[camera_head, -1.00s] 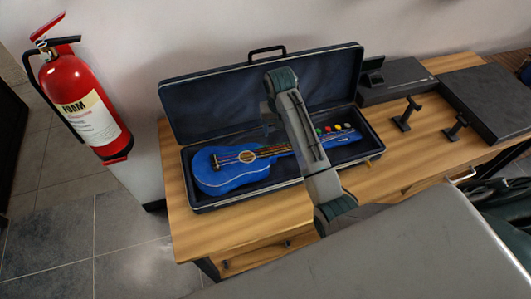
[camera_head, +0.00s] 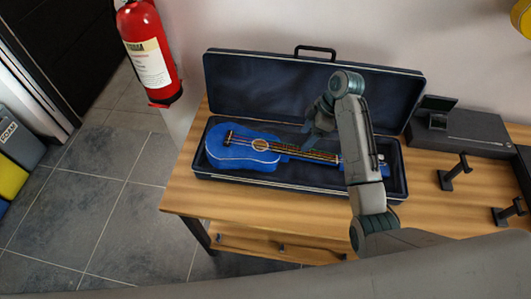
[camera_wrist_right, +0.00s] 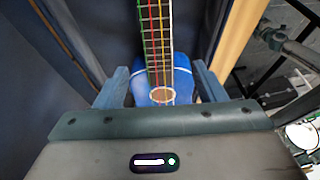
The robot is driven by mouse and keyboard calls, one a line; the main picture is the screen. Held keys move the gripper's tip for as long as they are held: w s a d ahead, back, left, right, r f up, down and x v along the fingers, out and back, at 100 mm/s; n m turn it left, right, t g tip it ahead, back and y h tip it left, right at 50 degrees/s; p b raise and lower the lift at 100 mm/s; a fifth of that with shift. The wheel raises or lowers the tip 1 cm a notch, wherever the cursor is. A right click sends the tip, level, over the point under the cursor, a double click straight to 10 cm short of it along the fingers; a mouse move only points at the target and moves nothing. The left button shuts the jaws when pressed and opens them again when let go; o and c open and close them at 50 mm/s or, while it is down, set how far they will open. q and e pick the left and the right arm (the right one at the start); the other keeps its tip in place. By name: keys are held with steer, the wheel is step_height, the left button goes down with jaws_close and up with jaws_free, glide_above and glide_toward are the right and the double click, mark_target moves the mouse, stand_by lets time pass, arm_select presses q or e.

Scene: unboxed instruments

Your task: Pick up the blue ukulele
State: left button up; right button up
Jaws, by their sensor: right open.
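The blue ukulele (camera_head: 240,150) lies in an open dark case (camera_head: 300,187) on the wooden table, body to the left and neck to the right. My left gripper is not in view.
The raised case lid (camera_head: 270,85) stands behind the ukulele. A black box (camera_head: 465,130) and small black stands (camera_head: 455,172) are to the right on the table (camera_head: 225,212). A red fire extinguisher (camera_head: 148,50) is on the left. The table's front left is clear.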

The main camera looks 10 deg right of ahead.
mark_target(297, 151)
steer(key=x, duration=0.3)
steer(key=shift+d, duration=0.1)
steer(key=shift+f, duration=0.35)
steer(key=shift+s+f, duration=0.1)
steer(key=shift+f, duration=0.2)
steer(key=p+x, duration=0.1)
steer(key=x, duration=0.2)
steer(key=shift+f+p, duration=0.3)
steer(key=shift+p, duration=0.1)
steer(key=shift+a+f, duration=0.3)
steer(key=shift+f, duration=0.15)
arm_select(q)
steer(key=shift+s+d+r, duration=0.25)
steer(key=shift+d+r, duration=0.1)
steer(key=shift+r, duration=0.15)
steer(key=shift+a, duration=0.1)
arm_select(e)
steer(key=c, duration=1.2)
steer(key=shift+r, duration=0.1)
